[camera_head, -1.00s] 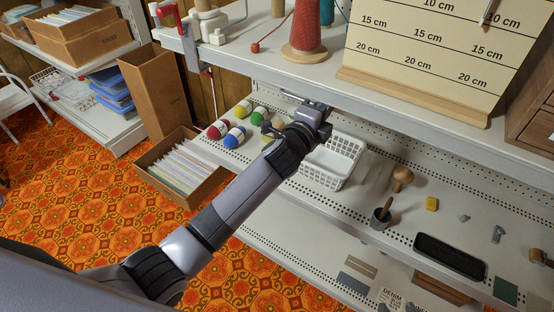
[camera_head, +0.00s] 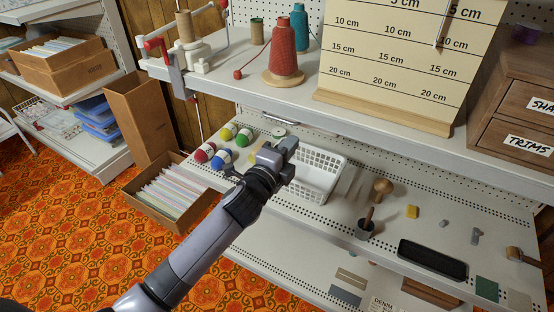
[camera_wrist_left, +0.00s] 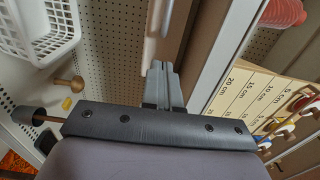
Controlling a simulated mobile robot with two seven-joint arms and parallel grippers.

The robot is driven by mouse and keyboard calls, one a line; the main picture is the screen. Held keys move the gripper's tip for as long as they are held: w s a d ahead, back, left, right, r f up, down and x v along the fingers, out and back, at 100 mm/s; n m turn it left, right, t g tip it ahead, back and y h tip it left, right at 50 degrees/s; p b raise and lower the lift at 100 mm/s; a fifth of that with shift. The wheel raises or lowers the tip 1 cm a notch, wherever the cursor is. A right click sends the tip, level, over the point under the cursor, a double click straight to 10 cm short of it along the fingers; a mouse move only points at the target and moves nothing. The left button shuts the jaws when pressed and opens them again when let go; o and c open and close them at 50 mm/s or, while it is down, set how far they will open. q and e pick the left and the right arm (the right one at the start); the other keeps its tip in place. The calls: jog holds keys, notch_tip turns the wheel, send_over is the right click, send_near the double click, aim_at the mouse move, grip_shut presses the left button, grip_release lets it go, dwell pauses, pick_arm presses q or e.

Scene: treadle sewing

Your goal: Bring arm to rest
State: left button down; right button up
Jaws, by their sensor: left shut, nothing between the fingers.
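My left arm (camera_head: 205,245) reaches up from the bottom left in the head view. Its gripper (camera_head: 287,150) is over the lower shelf, in front of the left edge of a white basket (camera_head: 318,178) and below the upper shelf's front edge. In the left wrist view, the two grey fingers (camera_wrist_left: 162,72) are together with nothing between them. They point towards a shelf edge; whether they touch it cannot be told. My right gripper is in neither current view.
The upper shelf (camera_head: 240,90) holds a red thread cone (camera_head: 284,52) and a ruled board (camera_head: 400,65). Coloured yarn balls (camera_head: 221,158), a wooden mushroom (camera_head: 382,188) and a black tray (camera_head: 432,260) are on the lower shelf. A file box (camera_head: 170,195) stands on the patterned floor.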

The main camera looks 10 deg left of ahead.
pick_arm(q)
jog(key=s+a+f+n+g+y+p, duration=0.1)
jog(key=s+a+f+n, duration=0.3)
jog(key=s, duration=0.6)
jog(key=s+a+f+n+g+y+p, duration=0.1)
jog(key=s+a+f+n+g+p, duration=0.1)
jog(key=s+a+f+n, duration=0.3)
jog(key=s+a+f+n+g+y+p, duration=0.2)
jog(key=s+a+f+n, duration=0.3)
jog(key=s+n, duration=0.5)
jog(key=s+f+g, duration=0.1)
jog(key=s+f, duration=0.1)
jog(key=s, duration=0.3)
jog(key=shift+s+a+n, duration=0.2)
jog(key=shift+s+n, duration=0.1)
